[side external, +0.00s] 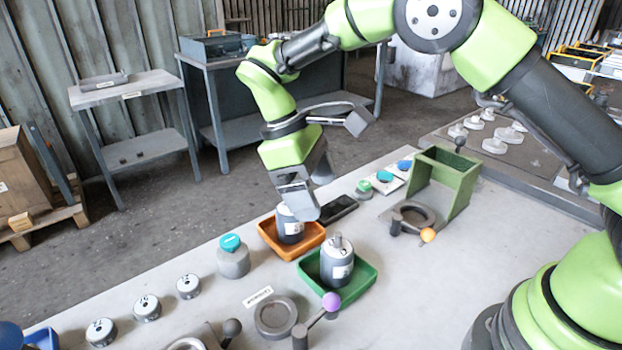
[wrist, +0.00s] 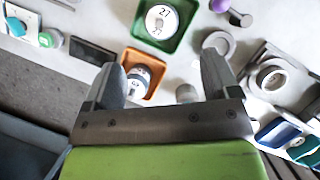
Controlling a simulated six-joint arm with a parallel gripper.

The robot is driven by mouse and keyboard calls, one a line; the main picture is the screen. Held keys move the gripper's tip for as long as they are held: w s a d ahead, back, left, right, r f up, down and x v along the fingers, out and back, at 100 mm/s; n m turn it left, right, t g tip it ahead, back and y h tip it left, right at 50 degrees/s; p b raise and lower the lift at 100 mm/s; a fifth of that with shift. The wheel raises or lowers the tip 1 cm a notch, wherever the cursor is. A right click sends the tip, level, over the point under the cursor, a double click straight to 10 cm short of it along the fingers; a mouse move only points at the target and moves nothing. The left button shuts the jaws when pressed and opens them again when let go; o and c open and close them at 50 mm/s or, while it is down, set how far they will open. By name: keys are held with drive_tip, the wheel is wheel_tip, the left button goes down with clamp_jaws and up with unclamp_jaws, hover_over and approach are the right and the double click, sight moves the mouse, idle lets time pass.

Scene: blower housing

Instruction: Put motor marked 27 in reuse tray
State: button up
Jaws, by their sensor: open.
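A grey motor with a white top marked 27 (wrist: 157,20) stands upright in the green tray (wrist: 184,38). In the side view this motor (side external: 337,264) and the green tray (side external: 359,285) are in front of the orange tray (side external: 268,238). A second motor (side external: 290,230) stands in the orange tray; its marking is too small to read. It also shows in the wrist view (wrist: 138,78). My gripper (side external: 298,207) is open and points down above the orange tray, its fingers partly hiding the second motor. I cannot tell which tray is the reuse tray.
A teal-capped grey canister (side external: 233,260) stands left of the trays. A ring fixture with a purple-knobbed lever (side external: 331,302) is in front, and a green open-sided stand (side external: 458,170) is behind right. A black flat object (side external: 338,208) lies behind the orange tray. The right tabletop is clear.

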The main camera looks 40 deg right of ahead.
drive_tip(key=s+d+r+m+t+y, duration=0.1)
drive_tip(key=s+d+r+m+t, duration=0.15)
drive_tip(key=r, duration=0.45)
drive_tip(key=s+d+r+m+t+y, duration=0.2)
drive_tip(key=s+r, duration=0.2)
drive_tip(key=r, duration=0.3)
drive_tip(key=s+d+m+t, duration=0.1)
drive_tip(key=s+m+t, duration=0.2)
drive_tip(key=s, duration=0.3)
drive_tip(key=s+d+r+m+t+y, duration=0.1)
drive_tip(key=s+d+m+t, duration=0.1)
drive_tip(key=s, duration=0.4)
drive_tip(key=shift+m+t, duration=0.65)
